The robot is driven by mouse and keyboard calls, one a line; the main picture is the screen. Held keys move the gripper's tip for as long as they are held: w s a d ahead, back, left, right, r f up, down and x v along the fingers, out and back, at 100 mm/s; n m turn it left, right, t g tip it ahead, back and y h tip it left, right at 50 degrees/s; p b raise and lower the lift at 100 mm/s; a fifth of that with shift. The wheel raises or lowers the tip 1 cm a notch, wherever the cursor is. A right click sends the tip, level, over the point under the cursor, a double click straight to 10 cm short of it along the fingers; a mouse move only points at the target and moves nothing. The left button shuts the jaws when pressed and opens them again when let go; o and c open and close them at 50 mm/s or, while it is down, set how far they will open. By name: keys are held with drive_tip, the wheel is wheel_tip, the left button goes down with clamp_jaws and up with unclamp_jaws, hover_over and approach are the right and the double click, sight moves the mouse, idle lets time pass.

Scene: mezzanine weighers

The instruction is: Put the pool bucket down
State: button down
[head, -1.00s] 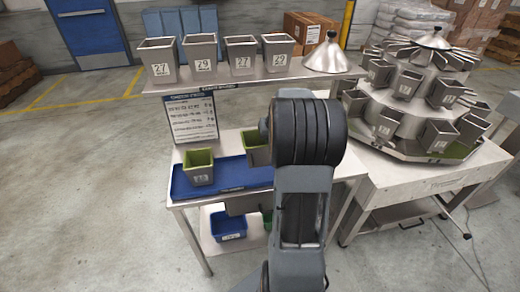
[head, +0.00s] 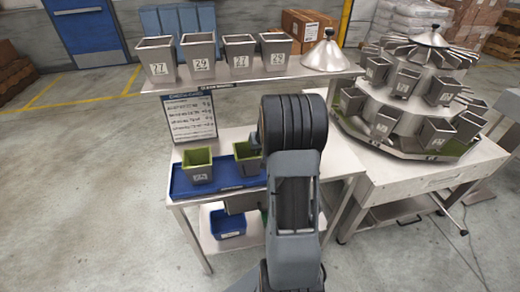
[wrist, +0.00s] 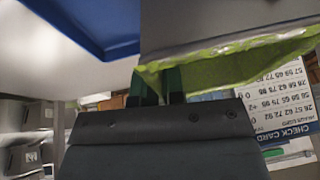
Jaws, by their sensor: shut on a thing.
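The held bucket, a steel bucket with a green rim, shows in the head view (head: 248,166) beside my arm, over the right part of the blue tray (head: 222,188). My arm hides its right side. In the wrist view its green rim and grey wall (wrist: 228,62) fill the upper right. My gripper (wrist: 157,86) is shut on its rim; the head view hides the gripper behind my arm. The tray's blue edge shows in the wrist view (wrist: 100,45), apart from the bucket. I cannot tell whether the bucket's base touches the tray.
Another green-rimmed bucket (head: 198,167) stands on the tray's left part. Several numbered steel buckets and a steel cone (head: 327,58) stand on the upper shelf (head: 250,77). A check card (head: 190,117) hangs below it. A multi-bucket weigher (head: 420,90) stands at right.

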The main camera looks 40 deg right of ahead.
drive_tip(key=shift+f, duration=0.1)
drive_tip(key=c, duration=1.2)
unclamp_jaws()
drive_tip(key=shift+r, duration=0.25)
drive_tip(key=b+v, duration=0.1)
drive_tip(key=v, duration=1)
drive_tip(key=s+a+r+n, duration=0.1)
drive_tip(key=s+a, duration=0.1)
drive_tip(key=a, duration=0.6)
drive_tip(key=s+a+r+n, duration=0.2)
drive_tip(key=s+a, duration=0.1)
drive_tip(key=a, duration=0.4)
drive_tip(key=s+a, duration=0.3)
drive_tip(key=s+a+f+n, duration=0.1)
drive_tip(key=s+a, duration=0.2)
drive_tip(key=s+a+f+n+y, duration=0.1)
drive_tip(key=s+a, duration=0.2)
drive_tip(key=a, duration=0.1)
drive_tip(key=shift+f, duration=0.15)
